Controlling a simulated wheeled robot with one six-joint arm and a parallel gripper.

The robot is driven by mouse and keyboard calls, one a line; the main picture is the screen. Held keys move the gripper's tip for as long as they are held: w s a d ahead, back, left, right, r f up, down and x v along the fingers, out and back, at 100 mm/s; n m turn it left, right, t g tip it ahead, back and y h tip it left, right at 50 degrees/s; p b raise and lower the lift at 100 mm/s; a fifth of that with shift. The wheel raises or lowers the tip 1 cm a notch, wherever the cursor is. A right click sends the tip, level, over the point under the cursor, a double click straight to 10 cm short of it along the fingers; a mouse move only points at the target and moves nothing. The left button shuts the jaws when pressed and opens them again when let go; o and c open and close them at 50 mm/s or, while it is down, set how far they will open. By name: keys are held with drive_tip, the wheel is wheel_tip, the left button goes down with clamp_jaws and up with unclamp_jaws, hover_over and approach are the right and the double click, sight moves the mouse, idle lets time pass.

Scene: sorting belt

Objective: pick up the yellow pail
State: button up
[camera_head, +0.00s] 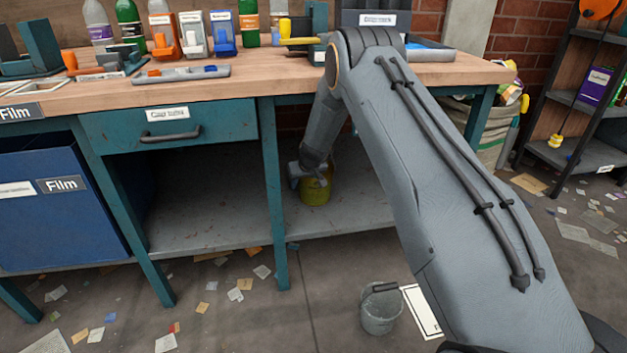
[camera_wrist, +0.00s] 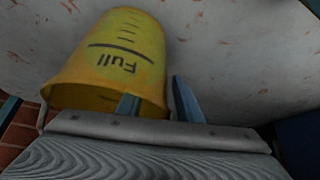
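The yellow pail (camera_head: 316,192) stands on the lower shelf under the workbench, partly hidden by my gripper (camera_head: 308,174). In the wrist view the pail (camera_wrist: 122,62) appears upside down, with black measuring marks and the word "Full" on its side. Its wide rim end lies close to my gripper (camera_wrist: 158,103). The two fingers are apart: one overlaps the pail's wall in the picture, the other is just right of the pail's edge. I cannot tell whether either finger touches it.
The lower shelf (camera_head: 215,220) is otherwise bare around the pail. Bench legs (camera_head: 272,190) and the benchtop (camera_head: 262,75) frame the space. A grey bucket (camera_head: 380,312) stands on the littered floor, and a blue bin (camera_head: 65,215) is at left.

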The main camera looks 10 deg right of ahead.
drive_tip(key=shift+c, duration=0.5)
drive_tip(key=c, duration=0.7)
clamp_jaws()
drive_tip(key=shift+s+a, duration=0.1)
